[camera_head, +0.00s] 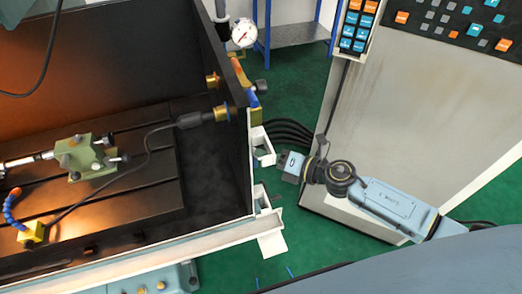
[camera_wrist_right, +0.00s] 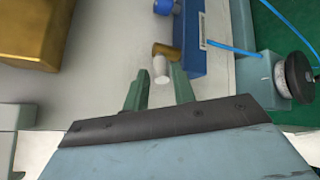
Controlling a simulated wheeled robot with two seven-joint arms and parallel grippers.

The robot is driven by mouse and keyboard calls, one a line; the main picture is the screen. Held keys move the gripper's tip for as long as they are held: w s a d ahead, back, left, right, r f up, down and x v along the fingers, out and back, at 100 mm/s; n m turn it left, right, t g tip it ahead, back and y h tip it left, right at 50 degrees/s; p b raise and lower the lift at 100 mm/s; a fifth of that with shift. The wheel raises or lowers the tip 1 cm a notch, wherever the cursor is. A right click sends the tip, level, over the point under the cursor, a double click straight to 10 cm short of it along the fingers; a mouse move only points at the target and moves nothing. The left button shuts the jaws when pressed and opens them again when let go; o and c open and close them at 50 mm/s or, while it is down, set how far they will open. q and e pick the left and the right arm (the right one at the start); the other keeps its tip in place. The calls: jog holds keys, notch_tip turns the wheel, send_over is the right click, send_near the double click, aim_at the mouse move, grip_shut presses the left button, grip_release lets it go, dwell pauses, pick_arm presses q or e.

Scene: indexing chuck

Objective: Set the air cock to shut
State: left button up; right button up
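My right gripper (camera_wrist_right: 160,82) is open in the wrist view, its two green fingers apart. A brass elbow with a white tip (camera_wrist_right: 162,64) shows just beyond and between the fingertips. It sits beside a blue labelled body (camera_wrist_right: 191,36); I cannot tell for sure which part is the air cock's handle or whether a finger touches it. In the head view my right gripper (camera_head: 285,165) is small, beside the machine's right wall and below the blue and brass fittings (camera_head: 253,100). My left gripper is not in view.
A black knob (camera_wrist_right: 299,75) on a pale fitting and a blue hose (camera_wrist_right: 232,48) lie right of the fingers. A brass block (camera_wrist_right: 32,30) is at upper left. White brackets (camera_head: 271,241) and black cables (camera_head: 290,131) surround the gripper. A grey cabinet (camera_head: 400,120) stands right.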

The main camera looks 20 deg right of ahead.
jog(key=shift+x, duration=1.1)
grip_shut()
jog(key=p, duration=0.1)
jog(key=m+t+h+p, duration=0.1)
jog(key=shift+s+a+r+m+p, duration=0.2)
jog(key=shift+a+r+m+p, duration=0.05)
jog(key=shift+a+m+p, duration=0.1)
jog(key=shift+a+f+m+t+h+p, duration=0.15)
jog(key=shift+m+t+h+p, duration=0.1)
jog(key=shift+m+t+h, duration=0.25)
jog(key=shift+a+f+m+t+h+p, duration=0.1)
jog(key=shift+m+t+h+p, duration=0.15)
jog(key=shift+h, duration=0.35)
grip_release()
